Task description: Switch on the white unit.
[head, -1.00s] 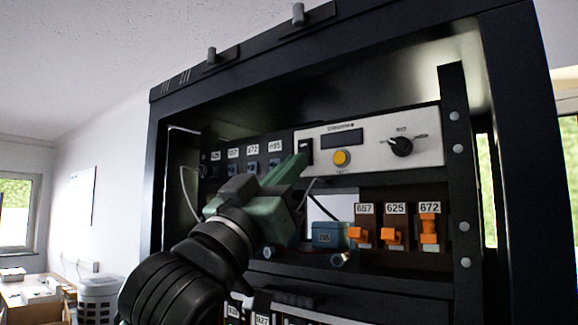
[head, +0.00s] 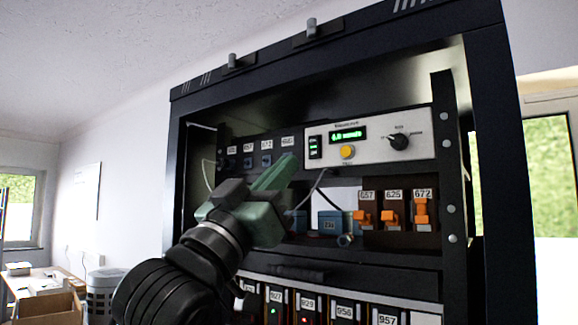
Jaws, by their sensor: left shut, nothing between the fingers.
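The white unit (head: 375,137) is a white front panel high in the black rack. Its display (head: 349,134) is lit with green text. Its black switch (head: 315,147) at the left end shows green lights. A yellow button (head: 347,151) and a black knob (head: 399,142) are on the same panel. My left gripper (head: 287,165) is shut and empty, its green fingers pointing up to the right. In the picture its tips lie a little left of and below the switch, apart from it. My right gripper is not in view.
The black rack (head: 180,190) surrounds the unit. Below are orange connectors (head: 391,217) in labelled slots, a blue box (head: 329,222) and a lower row of labelled modules (head: 343,312). A desk (head: 60,302) with boxes stands at far left.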

